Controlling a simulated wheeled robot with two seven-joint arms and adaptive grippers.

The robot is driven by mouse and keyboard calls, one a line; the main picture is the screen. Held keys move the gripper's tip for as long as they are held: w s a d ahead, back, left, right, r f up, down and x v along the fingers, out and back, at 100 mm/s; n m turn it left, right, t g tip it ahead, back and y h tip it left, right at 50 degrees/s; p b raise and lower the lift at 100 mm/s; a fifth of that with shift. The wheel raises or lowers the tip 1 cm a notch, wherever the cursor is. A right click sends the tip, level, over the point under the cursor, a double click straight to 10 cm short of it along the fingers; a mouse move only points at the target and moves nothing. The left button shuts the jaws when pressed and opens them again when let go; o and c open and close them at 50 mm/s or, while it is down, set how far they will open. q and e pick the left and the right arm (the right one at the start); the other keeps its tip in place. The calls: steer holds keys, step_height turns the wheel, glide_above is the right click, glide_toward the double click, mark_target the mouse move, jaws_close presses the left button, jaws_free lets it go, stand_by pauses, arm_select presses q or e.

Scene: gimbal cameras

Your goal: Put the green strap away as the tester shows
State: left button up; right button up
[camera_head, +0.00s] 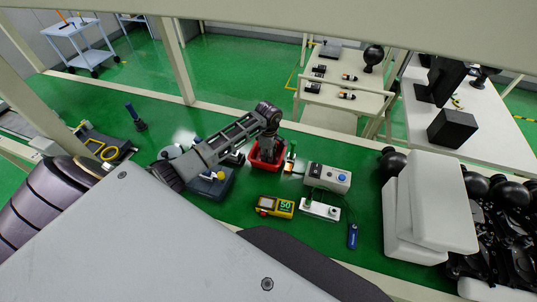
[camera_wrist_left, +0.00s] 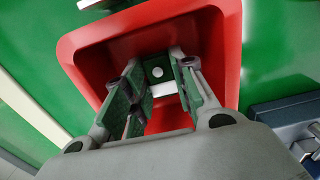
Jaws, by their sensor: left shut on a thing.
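My left gripper (camera_wrist_left: 160,98) points down into the red bin (camera_wrist_left: 228,45), its fingers inside the rim. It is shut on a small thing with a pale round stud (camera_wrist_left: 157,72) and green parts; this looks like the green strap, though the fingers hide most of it. In the head view, the red bin (camera_head: 282,162) is mostly covered by my left gripper (camera_head: 266,150). My right gripper is out of view.
A white plate (camera_head: 321,210) with small fittings and a blue tag (camera_head: 352,236) lie near the front edge. A blue-grey bin (camera_head: 213,184) stands left of the red bin, a black tray (camera_head: 104,146) farther left. White blocks (camera_head: 430,208) crowd the right.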

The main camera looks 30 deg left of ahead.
arm_select(q)
steer(key=shift+f, duration=0.3)
steer(key=o, duration=0.9)
steer(key=shift+r, duration=0.15)
steer(key=shift+r, duration=0.15)
step_height(320, 180, up, 12)
steer(key=shift+f+b, duration=0.15)
steer(key=shift+b, duration=0.8)
